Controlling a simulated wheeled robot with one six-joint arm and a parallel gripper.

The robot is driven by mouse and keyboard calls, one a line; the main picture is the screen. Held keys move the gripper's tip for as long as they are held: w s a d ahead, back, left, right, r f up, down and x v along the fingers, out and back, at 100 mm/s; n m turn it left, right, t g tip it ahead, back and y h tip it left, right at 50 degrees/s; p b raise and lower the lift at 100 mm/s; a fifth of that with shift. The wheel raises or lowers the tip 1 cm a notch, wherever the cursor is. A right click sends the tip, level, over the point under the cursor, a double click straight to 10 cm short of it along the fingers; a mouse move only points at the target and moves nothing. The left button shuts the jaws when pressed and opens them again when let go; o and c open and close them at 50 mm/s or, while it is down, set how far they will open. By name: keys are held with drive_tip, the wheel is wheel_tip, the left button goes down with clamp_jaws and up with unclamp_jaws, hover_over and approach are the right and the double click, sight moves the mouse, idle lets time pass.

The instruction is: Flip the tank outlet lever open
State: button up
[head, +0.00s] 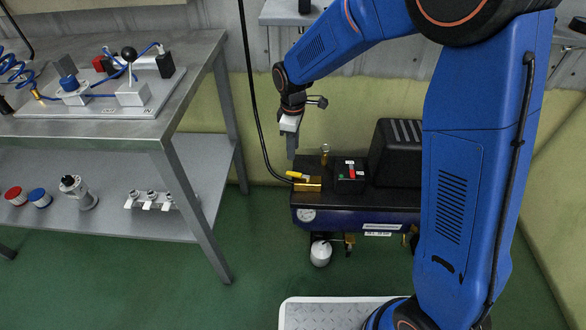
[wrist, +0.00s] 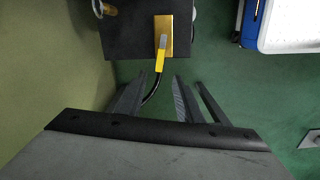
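The tank outlet lever (head: 297,175) is a small yellow handle on a brass block (head: 312,184) at the left end of the compressor's dark top. In the wrist view the lever (wrist: 160,58) has a yellow end and a grey part and lies across the brass block (wrist: 168,24), its yellow end pointing toward my fingers. My gripper (head: 291,157) hangs pointing down just above the lever. In the wrist view my gripper (wrist: 160,76) is open and empty, the yellow end lying in line with the gap between the fingertips. I cannot tell the exact height between them.
A switch box (head: 350,177) with red and green buttons and a black cover (head: 397,155) stand right of the lever. A black hose (head: 256,110) runs down to the brass block. A metal bench (head: 190,90) with pneumatic parts stands left. Green floor lies open in front.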

sight(293, 173)
wheel_tip(293, 173, down, 11)
drive_tip(key=shift+r, duration=0.1)
idle(0.3)
drive_tip(key=shift+c, duration=0.6)
clamp_jaws()
